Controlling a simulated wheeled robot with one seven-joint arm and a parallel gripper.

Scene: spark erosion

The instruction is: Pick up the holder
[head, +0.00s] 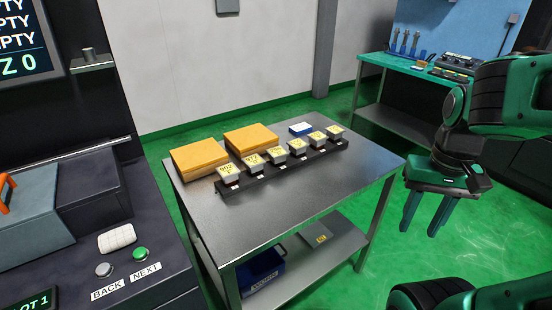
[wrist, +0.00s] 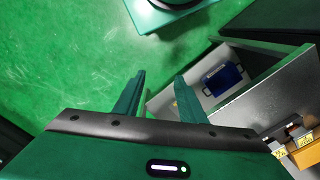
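Several grey holders with yellow labelled tops stand in a row in a dark rack (head: 285,170) on the metal table (head: 330,190). The nearest holder (head: 228,174) is at the rack's left end, and the farthest holder (head: 334,132) is at its right end. I cannot tell which holder is meant. My gripper (head: 419,231) hangs right of the table, fingers down, apart from the rack. It is open, with nothing between its fingers (wrist: 159,75). In the wrist view, some labelled holders (wrist: 305,140) show at the lower right edge, partly cut off.
Two orange-topped blocks (head: 200,158) and a blue-and-white box (head: 301,128) lie behind the rack. A blue bin (head: 262,272) sits on the lower shelf. A machine with buttons (head: 140,254) stands left. A green bench (head: 400,62) is behind. The tabletop's front is clear.

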